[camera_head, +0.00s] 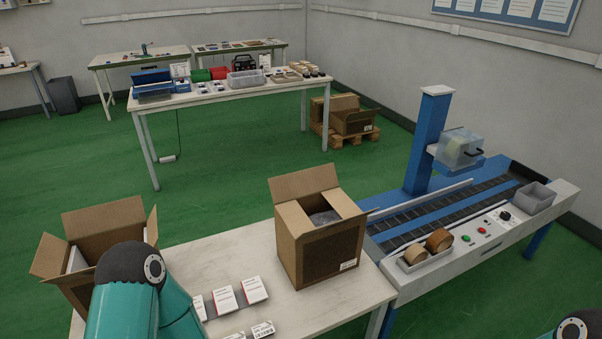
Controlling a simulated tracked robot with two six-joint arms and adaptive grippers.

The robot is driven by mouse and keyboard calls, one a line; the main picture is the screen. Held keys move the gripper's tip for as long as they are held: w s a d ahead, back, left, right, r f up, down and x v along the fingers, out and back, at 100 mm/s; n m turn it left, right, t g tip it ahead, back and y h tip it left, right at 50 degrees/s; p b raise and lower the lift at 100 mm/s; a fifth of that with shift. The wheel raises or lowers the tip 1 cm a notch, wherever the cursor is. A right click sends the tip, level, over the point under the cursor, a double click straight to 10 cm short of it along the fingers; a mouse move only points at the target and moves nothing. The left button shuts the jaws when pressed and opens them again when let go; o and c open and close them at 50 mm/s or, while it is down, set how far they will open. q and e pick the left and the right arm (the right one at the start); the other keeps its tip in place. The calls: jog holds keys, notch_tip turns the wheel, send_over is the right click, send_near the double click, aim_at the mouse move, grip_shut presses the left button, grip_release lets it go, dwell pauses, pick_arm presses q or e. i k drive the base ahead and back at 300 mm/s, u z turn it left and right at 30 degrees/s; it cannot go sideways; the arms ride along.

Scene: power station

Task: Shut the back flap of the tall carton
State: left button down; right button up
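The tall brown carton (335,259) stands upright on the pale table, right of the middle. Its back flap (304,181) stands up, leaning back from the opening. Narrower flaps lie along the other edges of its top, and something grey (322,218) shows inside. A second open carton (103,225) with flaps spread outward stands at the left, partly hidden by my teal arm. Which arm that is at lower left fits my left one, but its gripper is out of the picture. Only a joint of my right arm shows at the bottom right corner; its gripper is also out of view.
The pale table (232,252) has several small white-and-red boxes (254,290) near its front. A conveyor with a control panel (490,233), tape rolls (439,240) and a blue post (428,140) stands close on the right. Table between the cartons is clear.

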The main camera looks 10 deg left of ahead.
aim_at(283, 187)
jog(key=i, duration=0.95)
